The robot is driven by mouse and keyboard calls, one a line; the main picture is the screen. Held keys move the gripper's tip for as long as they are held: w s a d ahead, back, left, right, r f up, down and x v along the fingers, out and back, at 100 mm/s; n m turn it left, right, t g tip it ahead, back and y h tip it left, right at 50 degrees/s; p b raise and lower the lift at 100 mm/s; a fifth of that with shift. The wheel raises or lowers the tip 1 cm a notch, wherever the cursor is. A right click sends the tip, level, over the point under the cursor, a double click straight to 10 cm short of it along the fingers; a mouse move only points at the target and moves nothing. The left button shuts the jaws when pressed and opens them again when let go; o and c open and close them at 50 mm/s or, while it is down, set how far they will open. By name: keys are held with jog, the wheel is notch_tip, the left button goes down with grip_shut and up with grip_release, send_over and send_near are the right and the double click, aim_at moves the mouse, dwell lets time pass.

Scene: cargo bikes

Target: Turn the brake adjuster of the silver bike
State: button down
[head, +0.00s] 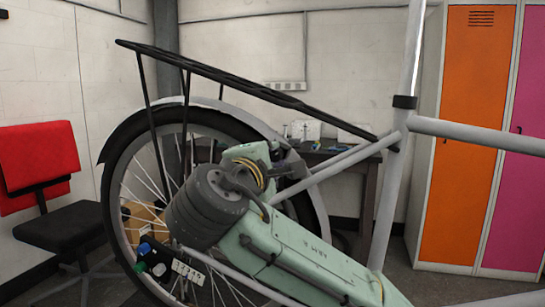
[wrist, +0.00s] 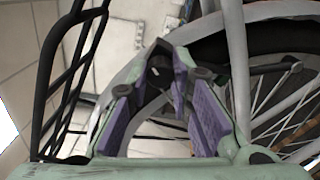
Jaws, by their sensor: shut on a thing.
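The silver bike (head: 395,185) stands in front of me, with its rear wheel and black rack in the head view. In the wrist view, my gripper (wrist: 163,75) has its purple-padded fingers close together at the tips, around a small dark part (wrist: 158,62) beside the silver tube. This part appears to be the brake adjuster, but the fingers hide much of it. In the head view my arm covers the middle of the rear wheel, and I cannot make out the fingertips there.
The black rack (head: 230,78) stands above the wheel and runs close on the left in the wrist view. Wheel spokes (wrist: 275,100) are close on the right. A dark workbench (head: 345,165) stands behind the bike, a red chair (head: 35,158) left, orange and pink lockers (head: 470,140) right.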

jog(key=n, duration=0.4)
jog(key=shift+n, duration=0.4)
jog(key=shift+f, duration=0.1)
jog(key=c, duration=1.4)
grip_release()
jog(key=shift+c, duration=0.2)
jog(key=v, duration=1.2)
